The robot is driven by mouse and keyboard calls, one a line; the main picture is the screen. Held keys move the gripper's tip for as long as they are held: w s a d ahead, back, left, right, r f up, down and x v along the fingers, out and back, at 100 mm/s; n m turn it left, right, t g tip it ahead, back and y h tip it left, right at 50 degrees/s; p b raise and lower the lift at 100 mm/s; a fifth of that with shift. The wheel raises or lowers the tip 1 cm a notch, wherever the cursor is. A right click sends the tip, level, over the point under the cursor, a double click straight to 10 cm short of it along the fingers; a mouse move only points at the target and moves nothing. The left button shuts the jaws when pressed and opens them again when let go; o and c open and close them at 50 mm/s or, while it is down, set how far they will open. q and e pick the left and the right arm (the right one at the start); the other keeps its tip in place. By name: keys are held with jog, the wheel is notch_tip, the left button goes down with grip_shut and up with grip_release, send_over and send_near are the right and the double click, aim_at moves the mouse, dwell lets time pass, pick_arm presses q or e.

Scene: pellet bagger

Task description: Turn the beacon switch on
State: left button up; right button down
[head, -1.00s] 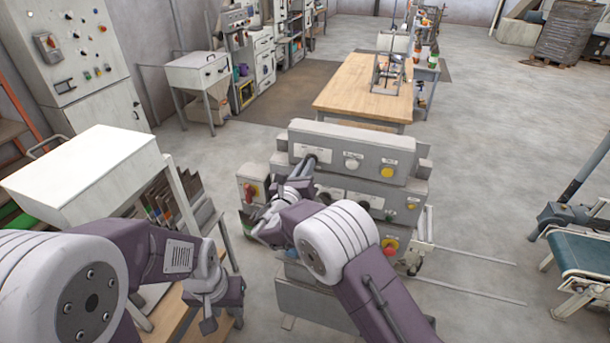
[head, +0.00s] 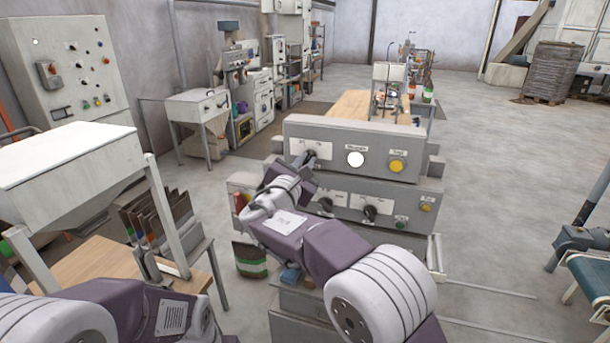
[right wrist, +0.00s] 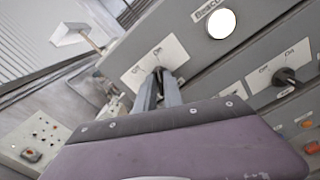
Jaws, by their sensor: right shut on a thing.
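The beacon switch is on a white OFF/ON plate (head: 324,147) at the upper left of the grey control panel. The plate also shows in the right wrist view (right wrist: 176,53). My right gripper (head: 306,161) reaches it from below left and is shut on the switch knob. In the right wrist view its fingers (right wrist: 160,79) meet at the plate and hide most of the knob, so its exact angle is unclear. The round beacon lamp (head: 355,159) right of the switch looks bright white, also in the right wrist view (right wrist: 216,23). My left gripper is out of view.
A yellow button (head: 397,165) sits right of the lamp. A lower panel row carries dark knobs (head: 370,212) and a green button (head: 400,223). A wooden table (head: 352,106) stands behind. A white-topped hopper (head: 65,150) is at left. Open floor lies to the right.

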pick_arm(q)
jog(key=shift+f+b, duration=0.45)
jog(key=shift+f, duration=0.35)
pick_arm(e)
jog(key=shift+f+m, duration=0.1)
jog(key=shift+m, duration=0.4)
